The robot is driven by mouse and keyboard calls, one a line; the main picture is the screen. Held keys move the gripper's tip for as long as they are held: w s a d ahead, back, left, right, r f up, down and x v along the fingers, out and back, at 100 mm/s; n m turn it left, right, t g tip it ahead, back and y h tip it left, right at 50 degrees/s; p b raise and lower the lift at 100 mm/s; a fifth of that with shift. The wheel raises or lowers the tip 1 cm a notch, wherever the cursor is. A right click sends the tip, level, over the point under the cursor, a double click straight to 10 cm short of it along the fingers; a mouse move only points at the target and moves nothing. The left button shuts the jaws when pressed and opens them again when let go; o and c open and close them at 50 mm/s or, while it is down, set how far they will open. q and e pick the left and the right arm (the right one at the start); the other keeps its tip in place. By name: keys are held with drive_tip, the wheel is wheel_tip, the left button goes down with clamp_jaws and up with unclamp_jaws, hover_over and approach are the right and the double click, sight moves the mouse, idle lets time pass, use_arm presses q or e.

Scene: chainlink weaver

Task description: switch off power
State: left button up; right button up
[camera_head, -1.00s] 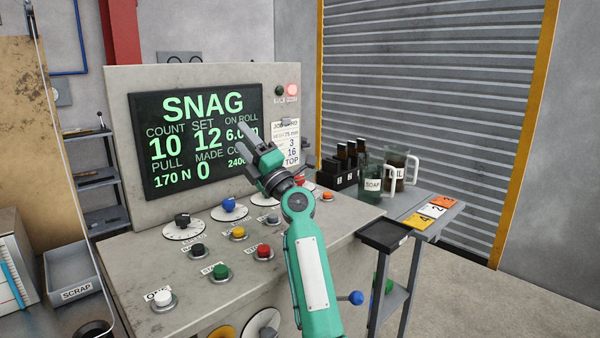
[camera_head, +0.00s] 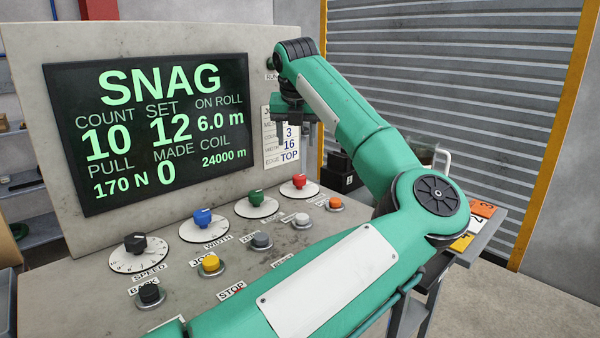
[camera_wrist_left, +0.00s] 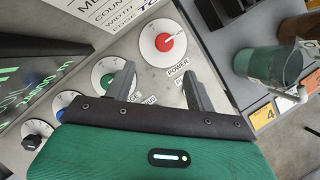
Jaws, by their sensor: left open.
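A red knob (camera_head: 299,181) sits on a white round dial at the right end of the dial row on the sloping panel. In the left wrist view the red knob (camera_wrist_left: 164,42) stands beside a label reading POWER. My left gripper (camera_head: 295,132) points down above the right part of the panel, in front of the paper card. In the left wrist view its fingers (camera_wrist_left: 157,82) are apart with nothing held, short of the red knob in the picture. My right gripper is not in view.
Green (camera_head: 256,197), blue (camera_head: 203,217) and black (camera_head: 135,243) knobs line up left of the red one. Several push buttons, including an orange one (camera_head: 334,203), lie in front. The screen (camera_head: 150,130) reads SNAG. A side table with cards (camera_head: 482,209) stands at right.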

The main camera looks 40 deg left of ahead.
sight(300, 176)
use_arm(q)
drive_tip(key=x, duration=1.3)
drive_tip(key=shift+w+d+f, duration=0.2)
drive_tip(key=shift+d, duration=0.1)
drive_tip(key=c, duration=1)
